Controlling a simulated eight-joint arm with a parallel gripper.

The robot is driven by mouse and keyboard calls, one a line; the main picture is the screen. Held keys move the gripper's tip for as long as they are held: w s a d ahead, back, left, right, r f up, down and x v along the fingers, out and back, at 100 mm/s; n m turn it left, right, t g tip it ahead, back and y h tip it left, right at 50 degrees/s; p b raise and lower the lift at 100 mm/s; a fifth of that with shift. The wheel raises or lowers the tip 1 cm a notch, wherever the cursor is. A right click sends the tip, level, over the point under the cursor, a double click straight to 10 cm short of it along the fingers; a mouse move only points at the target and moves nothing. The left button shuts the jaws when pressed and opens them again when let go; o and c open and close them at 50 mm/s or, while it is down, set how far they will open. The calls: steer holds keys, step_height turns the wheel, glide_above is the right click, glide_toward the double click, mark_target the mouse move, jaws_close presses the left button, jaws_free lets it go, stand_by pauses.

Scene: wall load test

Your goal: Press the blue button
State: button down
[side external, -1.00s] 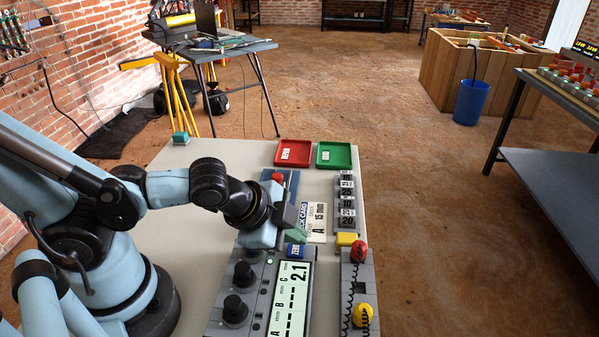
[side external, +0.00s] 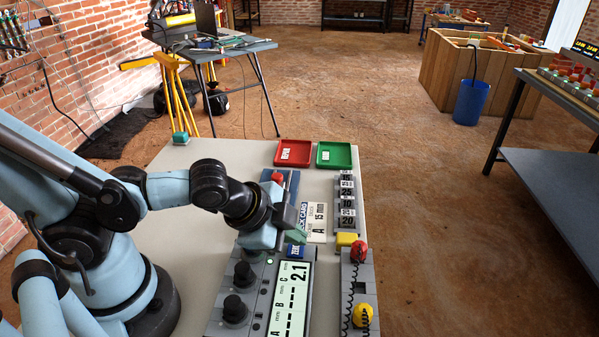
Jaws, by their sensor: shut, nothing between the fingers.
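The blue button (side external: 295,251) with white lettering sits at the top end of the grey panel, just above the display (side external: 290,298) that reads 2.1. My gripper (side external: 297,236) is shut and empty, with its green-tipped fingers low over the panel, right at the far edge of the button. The fingers partly hide the button's far side. I cannot tell whether they touch it.
The panel has black knobs (side external: 239,288). To the right stand a yellow block (side external: 346,240) and a grey box with red (side external: 359,250) and yellow (side external: 362,314) knobs. Red (side external: 294,153) and green (side external: 334,155) trays lie at the far table edge.

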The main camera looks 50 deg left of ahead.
mark_target(294, 251)
steer(key=shift+f, duration=0.35)
steer(key=shift+f, duration=0.3)
stand_by(0.5)
steer(key=shift+r, duration=0.75)
steer(key=shift+r, duration=2.5)
